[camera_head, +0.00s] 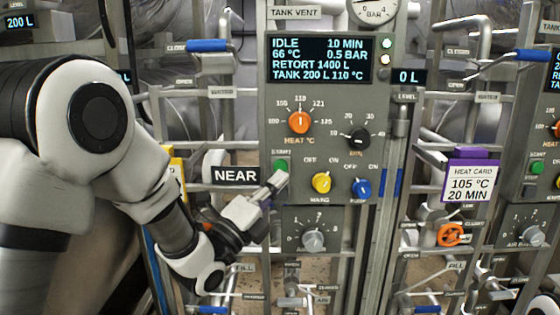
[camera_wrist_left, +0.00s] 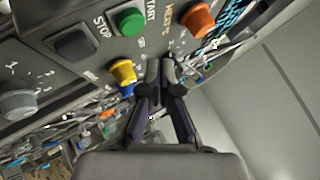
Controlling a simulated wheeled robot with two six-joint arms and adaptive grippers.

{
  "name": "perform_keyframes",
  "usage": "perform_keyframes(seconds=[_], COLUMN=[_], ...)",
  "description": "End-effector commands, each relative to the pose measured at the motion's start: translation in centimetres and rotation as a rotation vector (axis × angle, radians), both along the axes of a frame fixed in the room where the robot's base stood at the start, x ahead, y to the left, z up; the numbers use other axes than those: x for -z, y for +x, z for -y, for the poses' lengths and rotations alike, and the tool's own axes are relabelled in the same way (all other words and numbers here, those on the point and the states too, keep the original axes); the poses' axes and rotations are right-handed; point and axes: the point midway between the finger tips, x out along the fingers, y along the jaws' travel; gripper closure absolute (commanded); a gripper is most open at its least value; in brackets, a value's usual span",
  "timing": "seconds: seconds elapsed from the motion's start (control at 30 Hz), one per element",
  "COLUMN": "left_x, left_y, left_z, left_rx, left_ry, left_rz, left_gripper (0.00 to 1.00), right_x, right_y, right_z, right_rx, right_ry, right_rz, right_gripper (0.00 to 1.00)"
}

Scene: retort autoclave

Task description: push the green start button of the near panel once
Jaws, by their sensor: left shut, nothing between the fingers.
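The near panel (camera_head: 330,130) is a grey upright box with a NEAR label (camera_head: 235,175) at its left. Its green start button (camera_head: 280,165) sits at the panel's left side under the START label. It also shows in the left wrist view (camera_wrist_left: 130,20), with the dark square stop button (camera_wrist_left: 75,44) beside it. My left gripper (camera_head: 279,181) is shut and empty, its tips just below the green button in the head view. In the wrist view the closed tips (camera_wrist_left: 167,68) lie beside the button's line, not over it. Whether they touch the panel I cannot tell. The right gripper is not in view.
The panel's display (camera_head: 318,58) reads IDLE. An orange heat knob (camera_head: 300,122), a black knob (camera_head: 359,139), a yellow knob (camera_head: 321,183) and a blue knob (camera_head: 361,188) surround the button area. A purple-topped heat card (camera_head: 470,182) and another panel (camera_head: 535,190) stand at the right.

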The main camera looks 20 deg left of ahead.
Motion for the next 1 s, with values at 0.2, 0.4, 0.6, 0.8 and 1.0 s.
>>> perform_keyframes(seconds=[0.2, 0.4, 0.6, 0.8, 1.0], left_x=[0.1, 0.0, 0.0, 0.0, 0.0], left_y=[2.4, 2.9, 2.9, 2.9, 2.9], left_z=[-0.7, -0.8, -0.8, -0.8, -0.8], left_rx=[0.0, 0.0, 0.0, 0.0, 0.0], left_ry=[0.001, 0.002, 0.002, 0.001, 0.001], left_rz=[0.001, -0.001, -0.001, 0.0, 0.0], left_gripper=[1.0, 1.0, 1.0, 1.0, 1.0], right_x=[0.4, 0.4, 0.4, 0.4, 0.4], right_y=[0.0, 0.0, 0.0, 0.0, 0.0], right_z=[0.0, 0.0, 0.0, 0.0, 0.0], right_rx=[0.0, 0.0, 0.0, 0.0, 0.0], right_ry=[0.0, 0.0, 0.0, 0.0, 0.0], right_rz=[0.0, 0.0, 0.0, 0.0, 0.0], right_gripper=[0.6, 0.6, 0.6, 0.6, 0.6])
